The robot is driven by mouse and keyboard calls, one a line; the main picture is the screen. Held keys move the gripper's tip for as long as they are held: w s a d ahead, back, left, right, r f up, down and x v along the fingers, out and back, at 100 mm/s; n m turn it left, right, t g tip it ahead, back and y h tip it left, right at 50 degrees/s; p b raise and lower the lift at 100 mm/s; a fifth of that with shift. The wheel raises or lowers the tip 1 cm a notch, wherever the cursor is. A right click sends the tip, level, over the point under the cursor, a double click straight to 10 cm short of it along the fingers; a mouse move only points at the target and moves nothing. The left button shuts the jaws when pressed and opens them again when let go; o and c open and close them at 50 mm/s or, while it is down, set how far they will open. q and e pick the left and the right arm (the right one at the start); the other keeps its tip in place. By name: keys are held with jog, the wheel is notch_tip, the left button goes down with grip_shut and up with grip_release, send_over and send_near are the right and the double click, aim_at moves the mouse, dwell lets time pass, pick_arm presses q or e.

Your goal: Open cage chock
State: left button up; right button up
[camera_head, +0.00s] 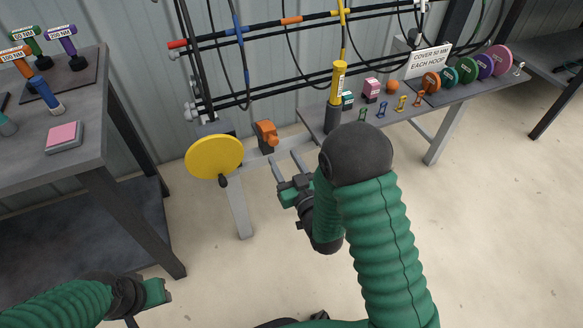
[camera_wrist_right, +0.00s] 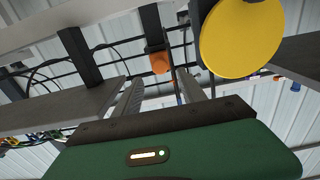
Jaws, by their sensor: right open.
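An orange part on a dark mount (camera_head: 266,134), which I take for the cage chock, sits on the grey bench rail beside a yellow disc (camera_head: 214,157). My right gripper (camera_head: 286,162) is open and empty, just below and to the right of the orange part, apart from it. In the right wrist view the orange part (camera_wrist_right: 160,62) shows ahead, between the two fingers (camera_wrist_right: 158,84), and the yellow disc (camera_wrist_right: 242,38) is to the right. My left gripper (camera_head: 155,292) is low at the left, away from the bench; its jaws are not clear.
A yellow cylinder (camera_head: 338,82) stands on the bench right of the orange part. Black bars and cables run behind. The floor in front is clear.

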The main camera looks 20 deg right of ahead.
jog(key=s, duration=0.5)
jog(key=shift+s+d, duration=0.1)
jog(key=shift+s, duration=0.1)
jog(key=s+f+g, duration=0.4)
jog(key=f+g, duration=0.2)
jog(key=g, duration=0.3)
jog(key=s+r+g+p, duration=0.35)
jog(key=s+g, duration=0.25)
jog(key=s, duration=0.7)
notch_tip(320, 180, up, 32)
jog(key=p, duration=3.1)
jog(key=shift+h, duration=0.3)
